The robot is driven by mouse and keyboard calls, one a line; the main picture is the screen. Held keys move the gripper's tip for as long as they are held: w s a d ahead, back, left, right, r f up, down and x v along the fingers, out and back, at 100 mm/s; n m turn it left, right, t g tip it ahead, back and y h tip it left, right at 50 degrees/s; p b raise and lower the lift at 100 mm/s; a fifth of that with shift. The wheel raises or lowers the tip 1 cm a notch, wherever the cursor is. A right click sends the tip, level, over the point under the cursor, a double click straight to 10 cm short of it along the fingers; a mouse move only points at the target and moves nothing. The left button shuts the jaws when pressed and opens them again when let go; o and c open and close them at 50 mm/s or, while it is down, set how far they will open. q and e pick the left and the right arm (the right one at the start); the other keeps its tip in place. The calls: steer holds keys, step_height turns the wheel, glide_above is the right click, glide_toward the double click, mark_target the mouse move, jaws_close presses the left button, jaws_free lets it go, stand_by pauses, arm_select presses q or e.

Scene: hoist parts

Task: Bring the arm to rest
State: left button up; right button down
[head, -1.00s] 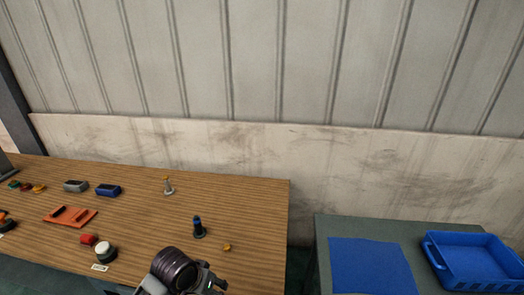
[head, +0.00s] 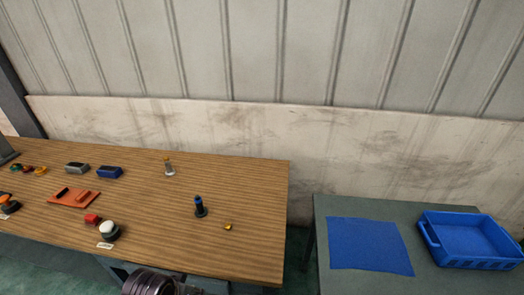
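A dark, ribbed part of my arm (head: 150,282) shows at the bottom edge of the head view, in front of the wooden table (head: 250,190). Its gripper fingers are not visible, and I cannot tell from this view which arm it is. No other arm shows.
An orange plate (head: 75,198), a grey block (head: 77,168), a blue block (head: 110,172), a red piece (head: 93,219) and a white-topped round part (head: 109,230) lie left. A grey table (head: 320,205) at right holds a blue mat (head: 370,247) and a blue tray (head: 470,262).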

arm_select(q)
steer(key=s+a+f+g+b, duration=0.1)
steer(key=s+f, duration=0.1)
steer(key=f, duration=1.6)
steer(key=s+f+b, duration=0.1)
steer(key=s+f, duration=0.1)
steer(key=f, duration=1.6)
steer(key=s+a+f+b, duration=0.1)
steer(key=s+a+f, duration=0.1)
steer(key=s+f, duration=0.8)
steer(key=s+a+f+g+b, duration=0.1)
steer(key=s+a+f, duration=0.1)
steer(key=s+f, duration=0.9)
steer(key=shift+s+g+y, duration=0.3)
steer(key=shift+s, duration=0.3)
